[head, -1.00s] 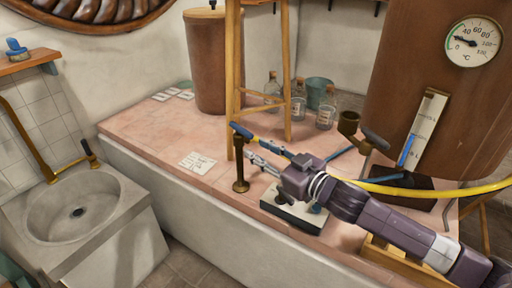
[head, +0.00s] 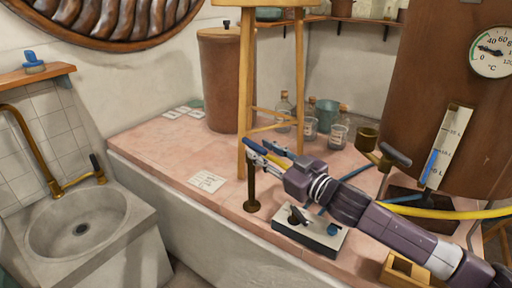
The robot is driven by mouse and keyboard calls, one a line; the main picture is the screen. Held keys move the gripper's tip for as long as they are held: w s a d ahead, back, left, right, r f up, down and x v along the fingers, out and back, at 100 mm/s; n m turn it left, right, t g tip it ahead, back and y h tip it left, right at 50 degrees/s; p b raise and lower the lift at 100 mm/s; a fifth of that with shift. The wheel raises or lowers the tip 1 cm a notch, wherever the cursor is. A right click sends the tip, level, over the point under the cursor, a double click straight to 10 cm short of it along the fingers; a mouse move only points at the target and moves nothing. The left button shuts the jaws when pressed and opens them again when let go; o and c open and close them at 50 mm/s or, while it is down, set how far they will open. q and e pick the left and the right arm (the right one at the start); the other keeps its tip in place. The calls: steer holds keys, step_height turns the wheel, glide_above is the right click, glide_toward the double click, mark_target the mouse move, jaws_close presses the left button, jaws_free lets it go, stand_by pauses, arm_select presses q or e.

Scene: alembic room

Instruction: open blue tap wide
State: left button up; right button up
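A tap with a blue lever handle (head: 256,146) tops an upright brass post (head: 252,186) near the front edge of the pink-tiled counter. My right gripper (head: 262,153) comes in from the lower right. Its fingers are spread at the tap's head, with the blue handle close beside or between them. I cannot tell whether they touch it, and the fingers partly hide the tap's joint. My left gripper is out of view.
A wooden stool (head: 246,95) stands just behind the tap. A pale box (head: 310,234) with a blue knob and dark lever lies under my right arm. A yellow hose (head: 455,214) runs behind it. A stone sink (head: 76,225) is at left.

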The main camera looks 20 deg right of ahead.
mark_target(256, 147)
steer(key=shift+x, duration=1.55)
jaws_close()
